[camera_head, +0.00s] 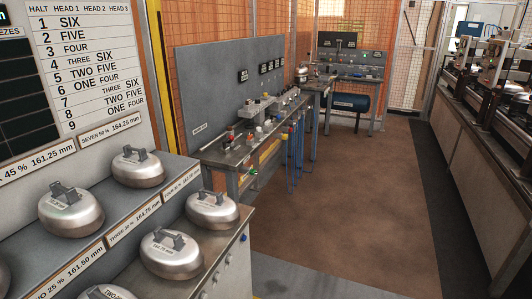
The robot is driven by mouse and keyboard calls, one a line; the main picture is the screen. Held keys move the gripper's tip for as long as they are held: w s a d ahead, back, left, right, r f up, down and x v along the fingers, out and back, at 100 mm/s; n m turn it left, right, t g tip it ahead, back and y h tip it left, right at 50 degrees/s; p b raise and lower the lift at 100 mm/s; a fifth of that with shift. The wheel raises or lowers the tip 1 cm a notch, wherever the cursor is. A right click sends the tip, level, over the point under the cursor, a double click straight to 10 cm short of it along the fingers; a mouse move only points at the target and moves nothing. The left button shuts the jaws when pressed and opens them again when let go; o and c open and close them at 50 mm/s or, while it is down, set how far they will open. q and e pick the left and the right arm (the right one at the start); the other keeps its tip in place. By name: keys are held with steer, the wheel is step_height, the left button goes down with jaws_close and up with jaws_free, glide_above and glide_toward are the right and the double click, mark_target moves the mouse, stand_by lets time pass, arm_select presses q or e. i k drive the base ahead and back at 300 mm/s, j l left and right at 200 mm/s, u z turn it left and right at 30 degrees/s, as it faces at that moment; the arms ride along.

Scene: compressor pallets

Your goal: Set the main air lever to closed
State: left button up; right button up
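I cannot pick out the main air lever for certain in the head view. A grey metal workbench (222,157) with a tall back panel (225,85) stands left of the middle. Small fittings with red, white, blue and yellow parts sit along its top. A small green part (252,173) shows at its front, with blue hoses (291,160) hanging to the right of it. Their details are too small to read. Farther back, a second bench (345,78) has a dark blue tank (351,102) under it. Neither of my grippers is in view.
Several domed metal pieces with handles, such as one near piece (172,252), sit on a stepped stand at the near left. A lettered board (85,60) rises behind them. A long counter (478,160) runs along the right. The brown floor (345,185) between is clear.

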mark_target(231, 139)
steer(key=i+j+u, duration=0.25)
steer(key=i, duration=0.3)
steer(key=u, duration=0.35)
steer(key=l+u, duration=0.15)
steer(key=u, duration=0.25)
steer(key=l+u, duration=0.1)
steer(key=u, duration=0.25)
steer(key=i+l+u, duration=0.2)
steer(key=l+u, duration=0.25)
steer(key=l, duration=0.3)
steer(key=i+l+u, duration=0.1)
steer(key=l+u, duration=0.35)
steer(key=l, duration=0.35)
steer(key=l+u, duration=0.4)
steer(key=l, duration=0.45)
